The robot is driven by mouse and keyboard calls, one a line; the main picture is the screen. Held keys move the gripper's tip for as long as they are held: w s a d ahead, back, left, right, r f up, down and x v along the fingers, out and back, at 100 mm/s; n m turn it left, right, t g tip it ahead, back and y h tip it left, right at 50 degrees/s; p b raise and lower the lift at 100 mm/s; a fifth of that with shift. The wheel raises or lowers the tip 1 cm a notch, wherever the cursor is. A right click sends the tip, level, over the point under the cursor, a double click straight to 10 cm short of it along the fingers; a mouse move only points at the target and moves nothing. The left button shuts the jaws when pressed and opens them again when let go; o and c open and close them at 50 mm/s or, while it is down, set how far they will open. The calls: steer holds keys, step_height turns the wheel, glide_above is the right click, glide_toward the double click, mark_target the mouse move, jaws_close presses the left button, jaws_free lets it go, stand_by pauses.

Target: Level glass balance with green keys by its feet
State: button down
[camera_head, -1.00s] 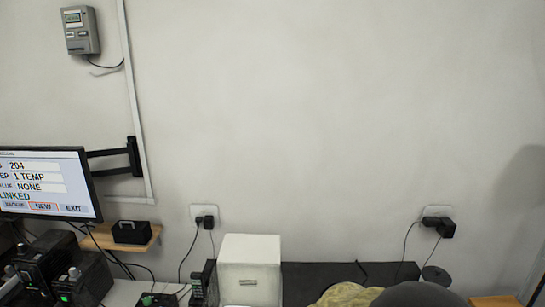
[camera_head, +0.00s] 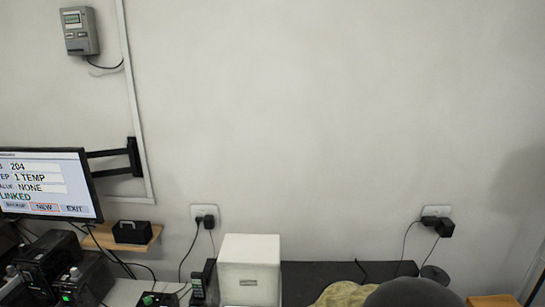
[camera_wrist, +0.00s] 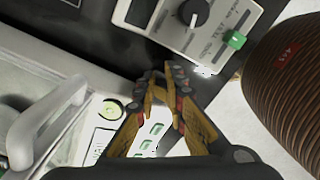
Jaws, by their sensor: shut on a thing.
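In the wrist view, my gripper (camera_wrist: 168,82) has yellow-brown fingers with dark tips, brought close together at the front of a white balance (camera_wrist: 95,152). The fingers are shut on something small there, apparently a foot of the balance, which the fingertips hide. The balance's front panel shows green keys (camera_wrist: 155,129) behind and between the fingers. A round yellow-green bubble level (camera_wrist: 112,110) sits just left of the fingers; where its bubble lies is too small to tell. A pale handle-like part (camera_wrist: 45,122) is at the left. My gripper is not visible in the head view.
Beyond the fingertips is a grey control box with a black knob (camera_wrist: 194,13) and green switch (camera_wrist: 236,40). A brown ribbed round thing (camera_wrist: 290,80) stands close at right. The head view shows a monitor (camera_head: 45,185), a white box (camera_head: 249,268) and a yellowish thing (camera_head: 345,294).

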steer(key=shift+s+d+f, duration=0.2)
steer(key=shift+s+d, duration=0.1)
steer(key=shift+s, duration=0.15)
step_height(320, 180, up, 6)
steer(key=p, duration=0.4)
steer(key=shift+w+r+p, duration=0.15)
steer(key=shift+w+p, duration=0.15)
steer(key=shift+w, duration=0.1)
steer(key=shift+d, duration=0.1)
